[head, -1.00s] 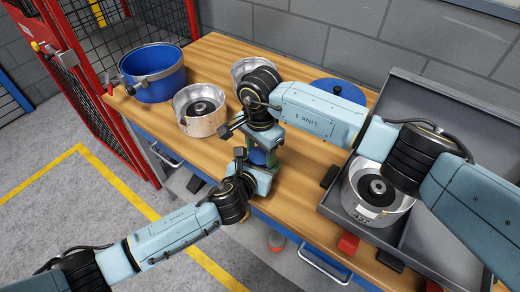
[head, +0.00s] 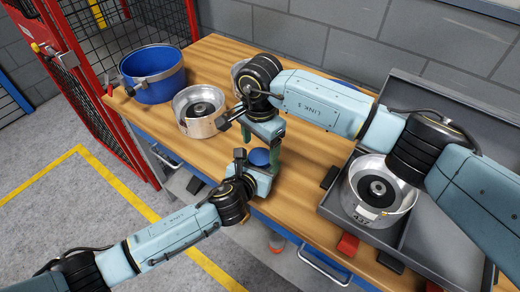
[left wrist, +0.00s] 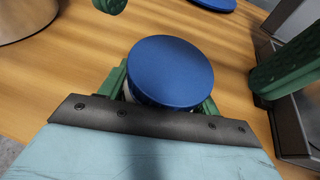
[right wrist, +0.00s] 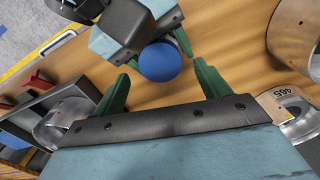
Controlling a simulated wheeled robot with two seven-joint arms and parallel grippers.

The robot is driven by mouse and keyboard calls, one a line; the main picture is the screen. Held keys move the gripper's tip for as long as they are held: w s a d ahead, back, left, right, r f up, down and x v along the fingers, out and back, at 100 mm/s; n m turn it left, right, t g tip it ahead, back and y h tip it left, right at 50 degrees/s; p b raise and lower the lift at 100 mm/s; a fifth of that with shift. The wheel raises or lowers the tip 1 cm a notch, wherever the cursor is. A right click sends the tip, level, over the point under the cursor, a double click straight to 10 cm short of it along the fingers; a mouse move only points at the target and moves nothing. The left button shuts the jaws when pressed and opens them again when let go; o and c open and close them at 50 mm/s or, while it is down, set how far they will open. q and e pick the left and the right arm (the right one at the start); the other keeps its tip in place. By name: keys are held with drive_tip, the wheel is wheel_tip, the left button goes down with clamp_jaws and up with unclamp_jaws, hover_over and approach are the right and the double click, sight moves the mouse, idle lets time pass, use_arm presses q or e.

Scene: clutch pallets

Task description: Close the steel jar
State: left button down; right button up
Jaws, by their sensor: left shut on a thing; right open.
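The steel jar (left wrist: 130,93) is held upright in my left gripper (head: 257,165). Its body is mostly hidden by the lid and the fingers; a pale sliver shows. A round blue lid (left wrist: 171,71) sits over its top, and also shows in the head view (head: 259,157) and the right wrist view (right wrist: 160,62). I cannot tell how tightly it is seated. My right gripper (right wrist: 160,85) is open above the lid. Its green fingers stand apart on either side of the lid, not touching it in the right wrist view.
A blue pot (head: 153,74) and an open metal housing (head: 199,110) stand on the wooden bench (head: 300,172) at left. A grey tray (head: 408,238) at right holds another housing (head: 378,190). A blue disc lies behind, mostly hidden by my right arm.

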sight(260, 166)
drive_tip(key=shift+r, duration=0.8)
drive_tip(key=shift+c, duration=0.3)
drive_tip(key=shift+r+n, duration=0.7)
drive_tip(key=shift+n, duration=0.5)
wheel_tip(260, 166, up, 2)
drive_tip(key=n, duration=0.4)
wheel_tip(260, 166, down, 8)
